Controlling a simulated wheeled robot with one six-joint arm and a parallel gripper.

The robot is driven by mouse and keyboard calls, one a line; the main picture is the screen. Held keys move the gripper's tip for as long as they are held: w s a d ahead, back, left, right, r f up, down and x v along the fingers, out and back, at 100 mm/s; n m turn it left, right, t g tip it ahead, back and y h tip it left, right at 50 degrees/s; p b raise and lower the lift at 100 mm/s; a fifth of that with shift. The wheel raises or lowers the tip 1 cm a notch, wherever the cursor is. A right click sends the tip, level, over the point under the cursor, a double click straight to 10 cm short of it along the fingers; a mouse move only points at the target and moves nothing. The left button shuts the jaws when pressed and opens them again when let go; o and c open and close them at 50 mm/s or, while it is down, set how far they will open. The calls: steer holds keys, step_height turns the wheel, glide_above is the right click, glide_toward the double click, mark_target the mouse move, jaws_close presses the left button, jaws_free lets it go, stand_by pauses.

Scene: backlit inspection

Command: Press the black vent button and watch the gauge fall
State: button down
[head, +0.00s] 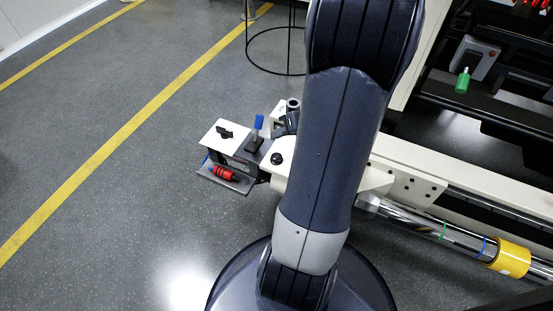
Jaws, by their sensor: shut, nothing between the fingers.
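A round black button (277,158) stands on a cream panel just left of my arm, and it looks like the vent button. Its label cannot be read from here. No gauge dial can be made out; my large dark arm link crosses the middle of the view and hides part of the fixture. My gripper is not recognisable in this view, so its place relative to the button cannot be told.
Left of the button are a blue-handled lever (258,122), a white box with a black knob (224,132) and a red ribbed part (222,173) on a grey shelf. A chrome tube (415,219) with a yellow collar (510,258) runs right. Left floor is clear.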

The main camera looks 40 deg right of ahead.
mark_target(280, 158)
step_height(280, 158, down, 6)
steer(key=b, duration=0.4)
steer(key=shift+b, duration=0.35)
steer(key=shift+f, duration=0.3)
stand_by(1.3)
steer(key=shift+f, duration=0.4)
steer(key=shift+f, duration=0.4)
stand_by(0.5)
steer(key=shift+r, duration=0.1)
steer(key=shift+r+p, duration=0.75)
steer(key=shift+p, duration=0.15)
